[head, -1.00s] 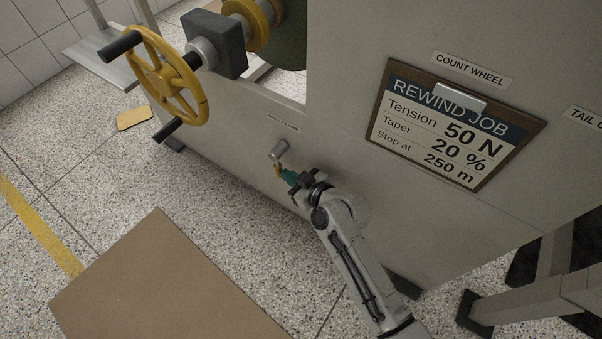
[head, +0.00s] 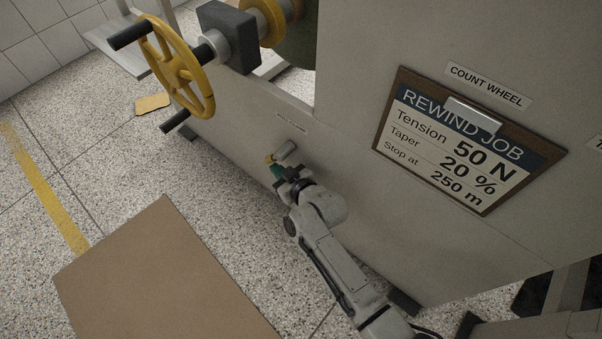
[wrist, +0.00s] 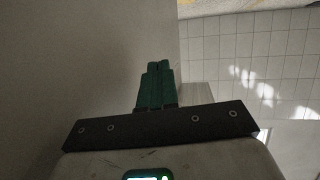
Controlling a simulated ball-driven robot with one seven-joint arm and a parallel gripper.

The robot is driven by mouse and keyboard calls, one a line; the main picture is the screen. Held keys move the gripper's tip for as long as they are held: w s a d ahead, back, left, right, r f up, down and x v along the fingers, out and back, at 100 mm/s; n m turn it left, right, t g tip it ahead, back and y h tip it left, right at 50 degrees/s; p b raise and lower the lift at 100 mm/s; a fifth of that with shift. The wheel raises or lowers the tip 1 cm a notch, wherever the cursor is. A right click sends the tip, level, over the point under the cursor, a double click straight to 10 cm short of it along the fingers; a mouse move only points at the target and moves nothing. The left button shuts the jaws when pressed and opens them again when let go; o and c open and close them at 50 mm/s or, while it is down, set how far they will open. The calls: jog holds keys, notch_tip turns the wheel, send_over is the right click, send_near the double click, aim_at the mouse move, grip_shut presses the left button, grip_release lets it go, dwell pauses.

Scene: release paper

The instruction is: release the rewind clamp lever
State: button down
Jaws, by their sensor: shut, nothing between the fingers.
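The rewind clamp lever (head: 286,149) is a small grey piece with a yellow end, low on the grey machine panel under a small label (head: 291,122). Its yellow end (head: 270,159) points left and slightly down in the head view. My gripper (head: 276,169) has green fingers, which are together just below the yellow end. I cannot tell whether they touch it. In the wrist view the green fingers (wrist: 157,82) are closed with nothing between them, and the lever does not show there.
A yellow handwheel (head: 178,65) with dark handles stands out from the machine at upper left. A clipboard (head: 460,140) reading REWIND JOB hangs on the panel to the right. A brown board (head: 160,270) covers the lower left. Speckled floor is open between them.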

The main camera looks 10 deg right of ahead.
jog(key=shift+w+a+r, duration=0.1)
jog(key=shift+w+a, duration=0.2)
jog(key=shift+w, duration=0.05)
dwell(0.5)
jog(key=s+d+f+b, duration=0.3)
jog(key=s+f, duration=0.6)
jog(key=s, duration=0.1)
jog(key=shift+d+f, duration=0.2)
jog(key=shift+d, duration=0.2)
